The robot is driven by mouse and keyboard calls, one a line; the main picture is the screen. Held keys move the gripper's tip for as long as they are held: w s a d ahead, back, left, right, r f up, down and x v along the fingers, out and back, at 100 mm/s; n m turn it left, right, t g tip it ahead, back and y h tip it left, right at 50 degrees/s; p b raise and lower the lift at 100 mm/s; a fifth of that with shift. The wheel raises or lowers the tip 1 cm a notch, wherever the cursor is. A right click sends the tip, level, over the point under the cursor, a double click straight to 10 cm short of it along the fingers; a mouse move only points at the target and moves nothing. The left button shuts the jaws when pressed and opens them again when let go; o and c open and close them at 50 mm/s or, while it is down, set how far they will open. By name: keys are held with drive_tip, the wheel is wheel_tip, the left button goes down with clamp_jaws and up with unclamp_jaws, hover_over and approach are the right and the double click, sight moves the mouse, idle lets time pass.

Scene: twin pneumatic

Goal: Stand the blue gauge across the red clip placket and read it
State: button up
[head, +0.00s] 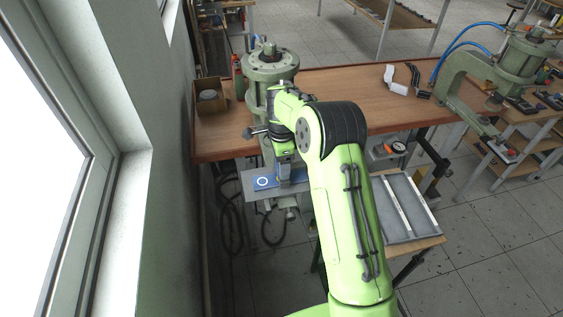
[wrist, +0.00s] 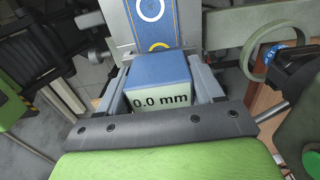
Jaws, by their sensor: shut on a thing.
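The blue gauge (wrist: 158,72) is a block with a blue top and a white face reading "0.0 mm" in the wrist view. My gripper (wrist: 160,66) is shut on it, one finger on each side. Just beyond it in the wrist view is a blue plate (wrist: 150,28) with a white ring and a yellow ring; I cannot tell whether the gauge touches it. In the head view my gripper (head: 285,180) is low over the grey plate, beside the blue plate (head: 263,182). I cannot make out a red clip placket; it may be hidden.
A green press (head: 268,75) stands close behind my arm on the brown bench (head: 335,90). A wooden box (head: 210,95) is at the bench's left end. A second press (head: 490,75) is at the right. A grey tray (head: 425,215) lies right of my arm. The wall and window are close at left.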

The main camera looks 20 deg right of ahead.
drive_tip(key=shift+f+b, duration=0.4)
drive_tip(key=shift+f, duration=0.1)
idle(0.8)
drive_tip(key=o, duration=1.3)
